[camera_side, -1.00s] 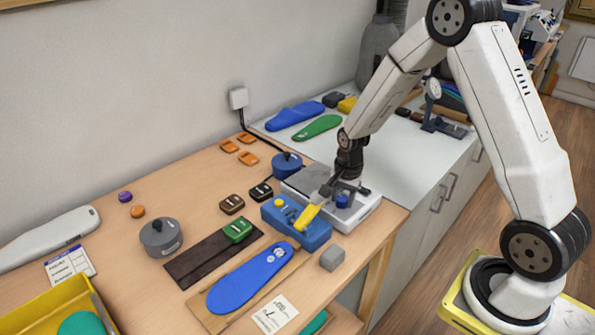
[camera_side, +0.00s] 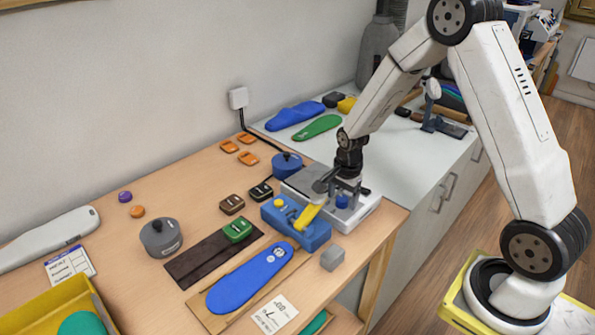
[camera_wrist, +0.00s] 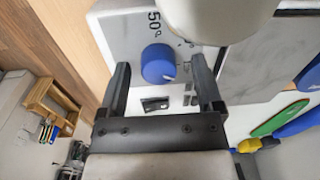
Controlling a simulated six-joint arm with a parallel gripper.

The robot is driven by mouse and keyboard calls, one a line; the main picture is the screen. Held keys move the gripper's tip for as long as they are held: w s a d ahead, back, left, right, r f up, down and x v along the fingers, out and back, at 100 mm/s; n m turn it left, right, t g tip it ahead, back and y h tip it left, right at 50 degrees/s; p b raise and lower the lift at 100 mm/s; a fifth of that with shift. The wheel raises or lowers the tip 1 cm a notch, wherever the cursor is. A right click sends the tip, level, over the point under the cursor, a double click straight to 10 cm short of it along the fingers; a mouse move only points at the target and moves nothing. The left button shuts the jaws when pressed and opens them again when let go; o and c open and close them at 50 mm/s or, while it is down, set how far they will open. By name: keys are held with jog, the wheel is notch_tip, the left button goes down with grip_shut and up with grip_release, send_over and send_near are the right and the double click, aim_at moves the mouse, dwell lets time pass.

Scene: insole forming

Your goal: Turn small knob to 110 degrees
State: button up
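The small blue knob (camera_side: 342,201) sits on the front of a white heater box with a grey top plate (camera_side: 313,178). In the wrist view the knob (camera_wrist: 158,65) shows a small white mark on its lower right edge, with a printed "50°" on the panel to its upper left. My gripper (camera_side: 345,186) is over the knob, pointing down. In the wrist view its two dark fingers (camera_wrist: 160,72) are apart, one on each side of the knob, with a visible gap on both sides. I cannot tell the knob's exact angle.
A blue block (camera_side: 312,233) with a yellow lever (camera_side: 308,216) stands close in front of the box. A grey cube (camera_side: 332,258) and a blue pot (camera_side: 287,165) are nearby. A blue insole (camera_side: 248,278) lies on a board at the front.

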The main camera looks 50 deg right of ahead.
aim_at(344, 199)
jog(key=shift+r, duration=0.15)
jog(key=shift+s+r, duration=0.15)
jog(key=shift+r, duration=1.75)
jog(key=shift+s+r, duration=0.1)
jog(key=shift+r, duration=1.75)
jog(key=s+a+r+n+t, duration=0.1)
jog(key=s+a+n+t, duration=0.1)
jog(key=s+a+n, duration=0.8)
jog(key=s+n, duration=0.1)
jog(key=n, duration=0.6)
jog(key=shift+s+r, duration=0.2)
jog(key=shift+r, duration=0.2)
